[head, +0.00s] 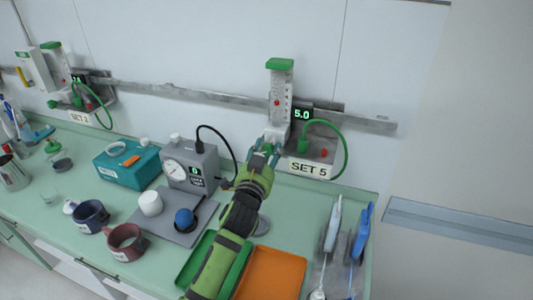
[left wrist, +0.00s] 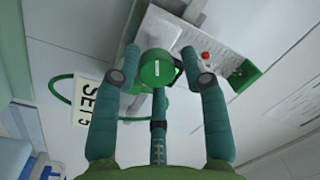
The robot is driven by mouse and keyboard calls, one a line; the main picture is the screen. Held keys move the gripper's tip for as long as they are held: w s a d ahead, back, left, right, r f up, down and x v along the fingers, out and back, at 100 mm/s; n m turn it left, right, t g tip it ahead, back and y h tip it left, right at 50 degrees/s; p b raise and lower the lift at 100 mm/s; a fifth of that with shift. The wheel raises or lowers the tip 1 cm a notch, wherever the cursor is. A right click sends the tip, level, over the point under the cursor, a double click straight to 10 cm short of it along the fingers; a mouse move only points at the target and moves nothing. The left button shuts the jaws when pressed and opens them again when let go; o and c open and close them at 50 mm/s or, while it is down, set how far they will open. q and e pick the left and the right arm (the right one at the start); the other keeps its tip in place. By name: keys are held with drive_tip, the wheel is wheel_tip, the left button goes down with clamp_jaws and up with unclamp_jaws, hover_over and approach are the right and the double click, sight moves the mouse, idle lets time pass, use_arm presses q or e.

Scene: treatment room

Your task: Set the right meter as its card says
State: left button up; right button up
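The right meter (head: 281,90) is on the wall rail, a clear upright tube with a green cap and a red float. Its display (head: 302,114) reads 5.0. Its card (head: 309,169) reads "SET 5"; the card also shows in the left wrist view (left wrist: 88,102). My left gripper (head: 265,150) is at the meter's base. In the left wrist view, the round green knob (left wrist: 157,69) lies between the spread fingers of this gripper (left wrist: 160,52), with gaps visible on both sides. The gripper hides the knob in the head view. My right gripper is not in view.
A green hose (head: 344,150) loops right of the card. A second meter (head: 55,68) with a "SET 2" card is far left. A grey gauge box (head: 190,168), mugs, green tray and orange tray (head: 272,274) crowd the counter below my left arm.

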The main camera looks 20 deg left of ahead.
use_arm(q)
drive_tip(key=shift+f, duration=0.1)
drive_tip(key=shift+s, duration=0.25)
drive_tip(key=s, duration=1.1)
drive_tip(key=shift+s+d+f, duration=0.2)
drive_tip(key=shift+d+f, duration=0.05)
drive_tip(key=shift+f, duration=0.05)
idle(1.7)
